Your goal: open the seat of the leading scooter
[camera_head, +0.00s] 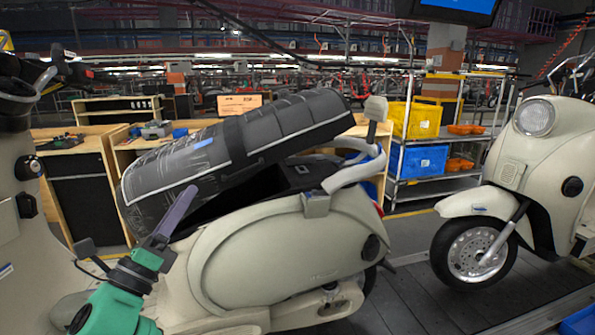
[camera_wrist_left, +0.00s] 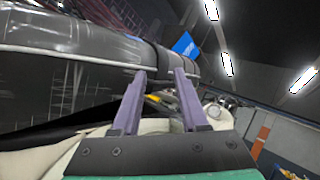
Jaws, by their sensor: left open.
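The leading scooter (camera_head: 290,255) is cream and fills the middle of the head view. Its black seat (camera_head: 270,130) is tilted up, its right end well clear of the body and its left end low; a dark gap shows beneath. My right gripper is out of view.
Another cream scooter (camera_head: 545,140) stands behind at the right on the slat conveyor (camera_head: 410,300). A rack (camera_head: 440,185) holds yellow and blue bins. Wooden workbenches (camera_head: 85,150) stand beyond the seat. Conveyor floor is clear between the scooters.

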